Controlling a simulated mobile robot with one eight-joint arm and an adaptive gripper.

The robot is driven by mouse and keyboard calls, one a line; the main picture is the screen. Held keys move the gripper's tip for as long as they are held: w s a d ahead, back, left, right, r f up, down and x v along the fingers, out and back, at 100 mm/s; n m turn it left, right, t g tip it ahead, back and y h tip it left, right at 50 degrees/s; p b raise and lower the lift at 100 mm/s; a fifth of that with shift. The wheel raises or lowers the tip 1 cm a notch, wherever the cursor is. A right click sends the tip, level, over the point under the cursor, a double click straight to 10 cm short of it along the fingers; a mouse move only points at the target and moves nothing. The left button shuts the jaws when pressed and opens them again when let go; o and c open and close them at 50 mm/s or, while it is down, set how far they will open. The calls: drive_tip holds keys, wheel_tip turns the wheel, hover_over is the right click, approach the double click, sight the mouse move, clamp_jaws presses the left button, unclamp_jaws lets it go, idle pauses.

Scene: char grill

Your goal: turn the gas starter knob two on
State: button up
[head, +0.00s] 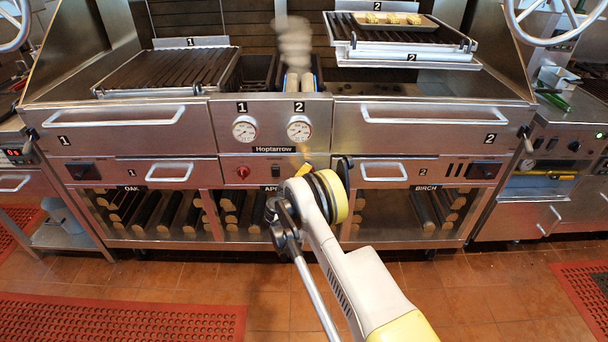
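The grill's centre panel carries a red knob (243,171) on its left, below the gauge marked 1. My arm reaches up from the bottom right to the right half of this panel, below the gauge marked 2 (299,128). My gripper (304,169) is at the panel there, mostly hidden behind my own yellow-banded wrist. A small yellow piece shows just above the wrist. Knob two is not clearly visible behind it. I cannot tell whether the gripper touches a knob, or whether its fingers are open or shut.
Wide drawers with bar handles flank the panel, left (120,117) and right (430,115). Below are wood bays marked OAK and BIRCH. A raised grate (400,40) holds a tray (425,20) with food. Red mats (120,318) lie on the tiled floor.

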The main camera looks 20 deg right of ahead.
drive_tip(key=shift+d+r, duration=0.1)
drive_tip(key=o, duration=1.2)
drive_tip(key=shift+o, duration=0.2)
drive_tip(key=v, duration=1.2)
drive_tip(key=shift+d, duration=0.1)
